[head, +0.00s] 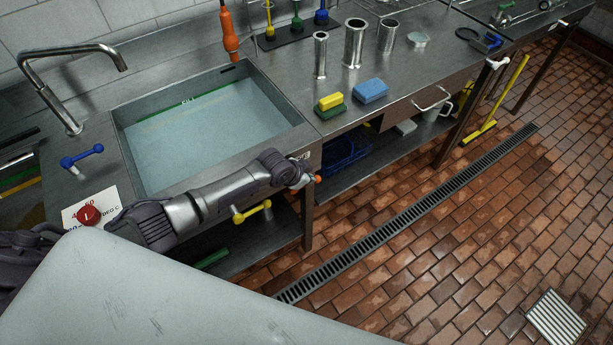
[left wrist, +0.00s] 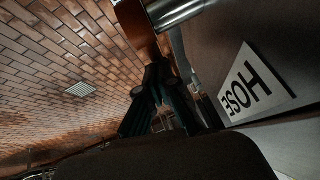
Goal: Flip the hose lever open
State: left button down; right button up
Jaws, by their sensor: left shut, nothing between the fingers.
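My left arm reaches in from the left across the front of the sink. Its gripper (head: 298,176) is shut and empty at the sink's front right corner. A small orange tip (head: 318,178), likely the hose lever's end, shows just past the gripper; the rest is hidden behind it. In the left wrist view the dark fingers (left wrist: 152,75) lie close to an orange part (left wrist: 135,25) beside a silver cylinder (left wrist: 175,12); whether they touch I cannot tell. A white HOSE label (left wrist: 250,88) is on the panel at the right. My right gripper is not in view.
A yellow lever (head: 252,211) sits under the arm and a blue lever (head: 82,156) left of the water-filled sink (head: 292,138). A red button (head: 88,215) is near the arm. Sponges and metal cylinders (head: 354,42) stand on the counter. The tiled floor right is mostly clear.

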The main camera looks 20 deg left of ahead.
pick_arm(q)
notch_tip(320, 180, down, 6)
jog(key=s+g+y+b, duration=0.1)
jog(key=g+y+b, duration=0.5)
jog(key=b, duration=0.3)
jog(key=shift+a+f+m+g, duration=0.3)
jog(key=shift+a+g, duration=0.1)
jog(key=shift+g, duration=0.5)
jog(key=shift+s+a+f, duration=0.1)
jog(key=shift+s+f, duration=0.05)
dwell(0.3)
dwell(0.4)
